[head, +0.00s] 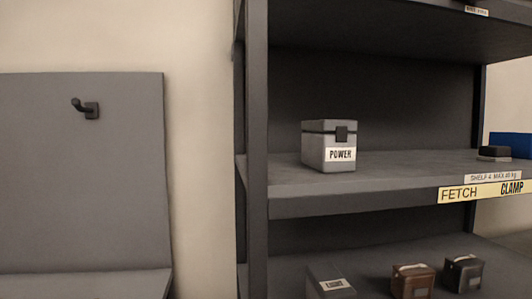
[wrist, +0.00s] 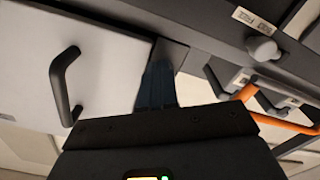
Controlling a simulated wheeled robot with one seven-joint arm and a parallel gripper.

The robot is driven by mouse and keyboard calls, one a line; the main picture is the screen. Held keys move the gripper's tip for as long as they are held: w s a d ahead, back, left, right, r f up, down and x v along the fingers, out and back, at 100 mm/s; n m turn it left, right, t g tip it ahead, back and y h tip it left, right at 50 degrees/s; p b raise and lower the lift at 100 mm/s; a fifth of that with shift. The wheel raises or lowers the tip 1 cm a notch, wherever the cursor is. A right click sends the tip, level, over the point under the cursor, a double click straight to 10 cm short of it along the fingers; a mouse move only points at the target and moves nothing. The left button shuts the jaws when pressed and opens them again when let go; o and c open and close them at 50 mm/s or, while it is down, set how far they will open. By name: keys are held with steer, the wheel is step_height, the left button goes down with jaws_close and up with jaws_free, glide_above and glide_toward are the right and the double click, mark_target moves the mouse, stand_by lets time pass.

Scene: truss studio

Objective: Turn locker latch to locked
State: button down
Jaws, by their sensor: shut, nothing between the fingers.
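My gripper (wrist: 160,72) is shut and empty in the wrist view, its dark fingers pointing up the picture beside the edge of a pale panel. A black bar handle (wrist: 62,85) stands out from that panel to the left of my fingers. To the upper right, a rounded grey knob (wrist: 263,48) sits on a dark rail below a small label too blurred to read. I cannot tell for sure which part is the locker latch, or whether it is locked. My fingers appear apart from both handle and knob. My gripper is not in the head view.
In the head view, a dark shelf unit (head: 360,192) holds a grey box marked POWER (head: 329,155). Several smaller boxes are below. A grey panel with a dark hook (head: 86,108) is at left. In the wrist view, an orange bar (wrist: 280,123) lies to the right of my fingers.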

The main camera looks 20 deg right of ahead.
steer(key=shift+w+a+f+p, duration=0.15)
steer(key=shift+a+f+p, duration=0.15)
steer(key=shift+a, duration=0.2)
steer(key=shift+f, duration=0.1)
stand_by(0.5)
steer(key=v, duration=0.6)
steer(key=shift+f+b, duration=0.25)
steer(key=shift+b, duration=0.2)
